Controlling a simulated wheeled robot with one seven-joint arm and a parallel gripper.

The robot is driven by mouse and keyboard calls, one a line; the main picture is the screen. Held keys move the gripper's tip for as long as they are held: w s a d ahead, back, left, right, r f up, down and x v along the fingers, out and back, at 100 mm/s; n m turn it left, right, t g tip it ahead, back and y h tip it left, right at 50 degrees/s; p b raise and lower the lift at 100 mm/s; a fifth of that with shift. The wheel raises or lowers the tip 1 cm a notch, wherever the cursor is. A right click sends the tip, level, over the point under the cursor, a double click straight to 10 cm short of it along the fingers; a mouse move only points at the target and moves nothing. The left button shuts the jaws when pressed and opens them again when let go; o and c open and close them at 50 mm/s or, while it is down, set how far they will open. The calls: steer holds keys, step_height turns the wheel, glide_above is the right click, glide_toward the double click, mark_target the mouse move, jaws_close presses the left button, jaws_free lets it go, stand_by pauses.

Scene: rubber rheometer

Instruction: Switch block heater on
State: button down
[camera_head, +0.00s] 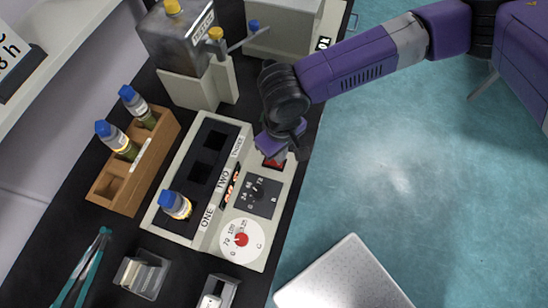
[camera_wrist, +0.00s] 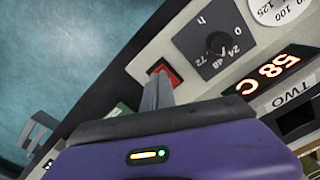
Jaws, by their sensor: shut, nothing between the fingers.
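The block heater (camera_head: 188,232) is a cream box with a black well block, wells labelled ONE, TWO and THREE, and a control panel on its right side. A blue-capped vial (camera_head: 175,206) stands in well ONE. Its red rocker switch (camera_head: 273,162) is at the panel's far end, and it also shows in the wrist view (camera_wrist: 167,70). My gripper (camera_wrist: 158,92) is shut and empty, with its fingertips at or just over the switch. I cannot tell whether they touch. The lit display (camera_wrist: 274,70) reads 58 C.
A wooden rack (camera_head: 126,185) with two blue-capped vials stands left of the heater. A grey machine (camera_head: 190,50) is behind it. Tweezers (camera_head: 85,266) and a small clear holder (camera_head: 142,274) lie in front. A pale plate (camera_head: 343,280) is at lower right on the teal floor.

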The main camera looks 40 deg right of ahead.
steer(key=shift+f+b, duration=0.5)
steer(key=shift+f, duration=0.5)
stand_by(0.8)
steer(key=shift+r, duration=0.15)
step_height(320, 180, up, 7)
steer(key=p, duration=0.7)
stand_by(0.5)
